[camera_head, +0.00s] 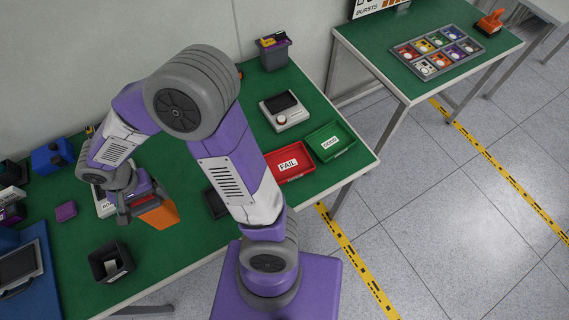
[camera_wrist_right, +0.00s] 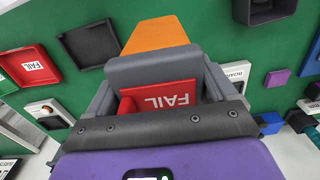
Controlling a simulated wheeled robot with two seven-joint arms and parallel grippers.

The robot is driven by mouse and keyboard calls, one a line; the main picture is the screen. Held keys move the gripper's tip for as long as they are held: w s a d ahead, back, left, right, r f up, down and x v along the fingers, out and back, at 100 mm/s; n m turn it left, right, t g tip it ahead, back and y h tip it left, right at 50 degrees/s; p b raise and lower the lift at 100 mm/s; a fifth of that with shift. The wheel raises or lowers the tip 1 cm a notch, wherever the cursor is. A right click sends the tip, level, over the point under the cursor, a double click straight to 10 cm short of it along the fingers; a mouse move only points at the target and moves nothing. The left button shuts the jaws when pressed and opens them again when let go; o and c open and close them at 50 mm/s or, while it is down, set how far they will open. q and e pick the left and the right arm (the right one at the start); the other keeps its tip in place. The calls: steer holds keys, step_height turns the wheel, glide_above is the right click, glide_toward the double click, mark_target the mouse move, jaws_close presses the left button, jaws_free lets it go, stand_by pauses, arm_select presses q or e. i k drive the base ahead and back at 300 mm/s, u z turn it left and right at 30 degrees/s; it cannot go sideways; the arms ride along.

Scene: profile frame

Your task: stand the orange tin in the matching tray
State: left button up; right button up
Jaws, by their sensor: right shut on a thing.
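The orange tin (camera_head: 158,214) is in my right gripper (camera_head: 140,203), over the left part of the green bench. In the right wrist view the orange tin (camera_wrist_right: 155,35) shows beyond a grey finger, and a red face marked FAIL (camera_wrist_right: 160,98) lies between the fingers. Much of the tin is hidden by the gripper. Whether its base touches the bench is unclear. The red tray marked FAIL (camera_head: 289,163) sits empty at the bench's right part, apart from the tin; it also shows in the right wrist view (camera_wrist_right: 42,54). My left gripper is not in view.
A green tray marked GOOD (camera_head: 345,133) adjoins the red one. A dark tray (camera_head: 214,203) lies between tin and red tray, partly behind my arm. A black open holder (camera_head: 108,262) stands near the front edge. A white device (camera_head: 284,111) sits behind the trays.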

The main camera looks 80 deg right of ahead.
mark_target(288, 165)
steer(key=k, duration=1)
